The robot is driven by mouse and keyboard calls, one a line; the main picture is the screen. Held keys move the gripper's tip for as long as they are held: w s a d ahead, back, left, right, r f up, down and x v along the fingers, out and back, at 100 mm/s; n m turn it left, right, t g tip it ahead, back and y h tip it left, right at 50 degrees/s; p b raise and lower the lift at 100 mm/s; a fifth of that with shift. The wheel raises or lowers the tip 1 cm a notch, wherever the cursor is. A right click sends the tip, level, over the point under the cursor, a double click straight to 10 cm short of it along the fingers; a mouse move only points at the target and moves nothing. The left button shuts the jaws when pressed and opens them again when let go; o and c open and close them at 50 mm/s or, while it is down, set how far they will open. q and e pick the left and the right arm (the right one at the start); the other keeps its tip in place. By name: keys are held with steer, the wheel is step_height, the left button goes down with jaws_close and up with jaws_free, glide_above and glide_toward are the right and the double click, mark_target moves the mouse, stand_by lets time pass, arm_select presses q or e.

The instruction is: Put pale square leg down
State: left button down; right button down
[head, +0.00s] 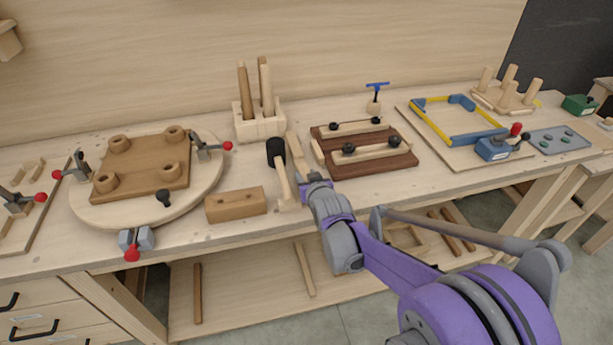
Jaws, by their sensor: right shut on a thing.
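The pale square leg (296,152) is a light wooden bar near the middle of the bench. My right gripper (312,179) is shut on its near end, seen from behind, and the fingers are mostly hidden by the wrist. The leg points away from me toward the back wall, just right of a mallet. I cannot tell whether it touches the bench top. My left gripper is not in view.
A black-headed mallet (276,152) and a wooden block (235,204) lie left of the leg. A leg holder (246,131) stands behind. A dark slatted jig (372,168) is close on the right. A round turntable (88,208) with clamps is at left.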

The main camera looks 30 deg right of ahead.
steer(key=shift+c, duration=2.4)
jaws_free()
steer(key=shift+f, duration=0.1)
steer(key=shift+r, duration=0.25)
steer(key=p+v, duration=0.1)
steer(key=v, duration=1.1)
steer(key=shift+f, duration=0.1)
steer(key=s+a+f+n+g+y, duration=0.1)
steer(key=s+a+f+g, duration=0.3)
steer(key=s, duration=0.7)
steer(key=a+f+y, duration=0.1)
steer(key=a+f, duration=0.1)
steer(key=a, duration=0.1)
steer(key=shift+a+n+g, duration=0.3)
steer(key=shift+a, duration=0.1)
steer(key=shift+o, duration=0.4)
steer(key=s+a+f+g, duration=0.1)
steer(key=s+f, duration=0.1)
steer(key=s, duration=0.3)
steer(key=s+a+f+n+g+y, duration=0.1)
steer(key=s+a+f+g, duration=0.1)
steer(key=s, duration=0.3)
steer(key=shift+s+a+f+g, duration=0.25)
steer(key=shift+s+g, duration=0.05)
